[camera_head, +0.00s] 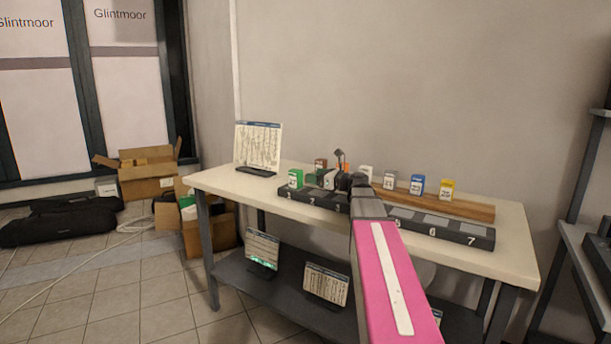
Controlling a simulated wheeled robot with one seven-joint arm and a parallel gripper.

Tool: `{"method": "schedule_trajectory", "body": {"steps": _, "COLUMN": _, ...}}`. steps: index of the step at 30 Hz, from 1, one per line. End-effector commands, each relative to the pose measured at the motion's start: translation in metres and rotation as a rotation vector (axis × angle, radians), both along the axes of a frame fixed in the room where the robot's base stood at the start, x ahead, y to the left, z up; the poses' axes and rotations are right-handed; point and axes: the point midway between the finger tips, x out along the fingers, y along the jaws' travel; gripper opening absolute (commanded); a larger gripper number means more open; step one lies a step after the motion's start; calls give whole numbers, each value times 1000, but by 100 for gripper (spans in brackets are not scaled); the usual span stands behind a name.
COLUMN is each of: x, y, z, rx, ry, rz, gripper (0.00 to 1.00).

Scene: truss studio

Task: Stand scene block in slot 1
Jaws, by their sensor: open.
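A long dark slot rail (400,222) with numbered slots lies along the front of the table, its low numbers at the left and 7 at the right end. A green and white block (296,179) stands upright at the rail's left end, apparently in slot 1. A blue block (417,185), a yellow block (447,188) and a grey-white block (389,180) stand by the wooden rack (473,209) behind. A white block (329,180) and a red-brown block (320,164) are left of my gripper (343,178). My gripper is open over the rail's middle, partly hidden by my pink arm.
A chart board (258,146) stands at the back left of the white table (222,180). Open cardboard boxes (146,183) and a black bag (62,221) are on the floor at left. A dark shelf unit (585,250) stands at right.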

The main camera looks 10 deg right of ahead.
Motion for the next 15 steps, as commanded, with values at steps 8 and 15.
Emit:
{"method": "schedule_trajectory", "body": {"steps": 8, "x": -16, "y": -15, "z": 0, "rx": 0, "ry": 0, "rz": 0, "gripper": 68}}
{"method": "schedule_trajectory", "body": {"steps": 15, "x": -16, "y": -16, "z": 0, "rx": 0, "ry": 0, "rz": 1, "gripper": 68}}
